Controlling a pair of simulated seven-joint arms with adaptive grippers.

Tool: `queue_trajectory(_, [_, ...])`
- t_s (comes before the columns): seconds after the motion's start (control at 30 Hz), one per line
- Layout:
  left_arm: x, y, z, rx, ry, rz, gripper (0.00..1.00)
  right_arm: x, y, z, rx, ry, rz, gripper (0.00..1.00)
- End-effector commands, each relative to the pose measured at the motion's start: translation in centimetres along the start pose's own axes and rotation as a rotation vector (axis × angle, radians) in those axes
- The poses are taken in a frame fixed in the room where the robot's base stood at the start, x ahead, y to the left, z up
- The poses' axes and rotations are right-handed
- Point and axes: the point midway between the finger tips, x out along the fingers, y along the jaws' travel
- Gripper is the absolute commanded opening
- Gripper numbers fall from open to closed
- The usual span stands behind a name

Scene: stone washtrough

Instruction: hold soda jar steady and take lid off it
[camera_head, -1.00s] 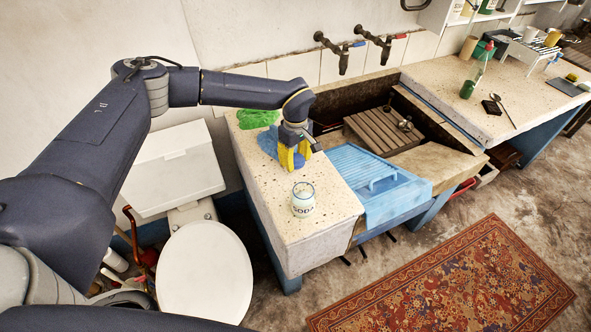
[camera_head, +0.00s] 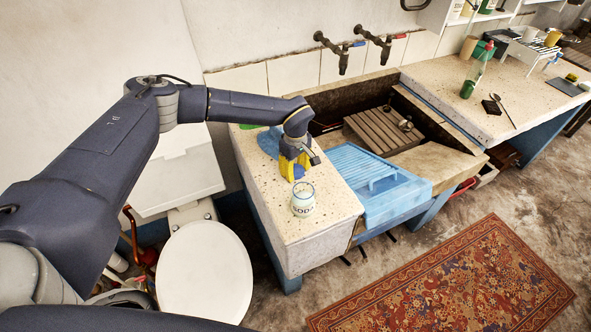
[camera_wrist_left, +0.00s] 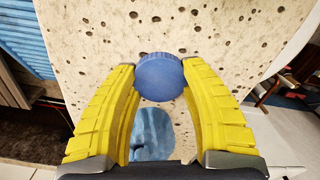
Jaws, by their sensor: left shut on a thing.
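The soda jar (camera_head: 303,204) stands upright on the left end of the speckled stone counter (camera_head: 330,210), labelled "SODA", with its mouth uncovered and white contents showing. My left gripper (camera_head: 294,167) is just behind the jar, low over the counter. Its yellow fingers are shut on a round blue lid (camera_wrist_left: 160,77), which also shows in the head view (camera_head: 299,171). The lid is apart from the jar. The jar does not show in the left wrist view. My right gripper is not in view.
A blue cloth (camera_head: 268,143) lies behind the gripper, with a green cloth (camera_head: 250,126) mostly hidden by my arm. A blue draining board (camera_head: 390,200) and stone sink lie to the right. A toilet (camera_head: 205,270) stands left. The counter's front corner is clear.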

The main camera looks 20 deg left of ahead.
Motion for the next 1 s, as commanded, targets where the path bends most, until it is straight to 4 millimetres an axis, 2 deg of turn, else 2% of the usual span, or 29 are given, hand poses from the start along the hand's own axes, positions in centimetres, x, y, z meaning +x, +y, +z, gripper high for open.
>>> queue_trajectory(0.1, [0.3,0.0,0.0,0.0,0.0,-0.001,0.09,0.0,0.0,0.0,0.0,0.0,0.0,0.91])
queue_trajectory(0.13, [0.3,0.0,0.0,0.0,0.0,0.0,0.49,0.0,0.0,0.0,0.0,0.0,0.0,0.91])
queue_trajectory(0.3, [0.2,0.0,0.0,0.0,0.0,-0.001,0.67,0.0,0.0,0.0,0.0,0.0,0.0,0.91])
queue_trajectory(0.53, [0.2,0.0,0.0,0.0,0.0,0.0,0.67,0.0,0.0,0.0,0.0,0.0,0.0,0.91])
queue_trajectory(0.67, [-0.5,0.0,-0.1,0.0,0.001,0.001,0.67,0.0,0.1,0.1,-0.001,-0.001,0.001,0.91])
queue_trajectory(1.0, [-6.0,0.1,-0.1,0.001,0.002,0.002,0.67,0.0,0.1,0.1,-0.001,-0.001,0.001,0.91])
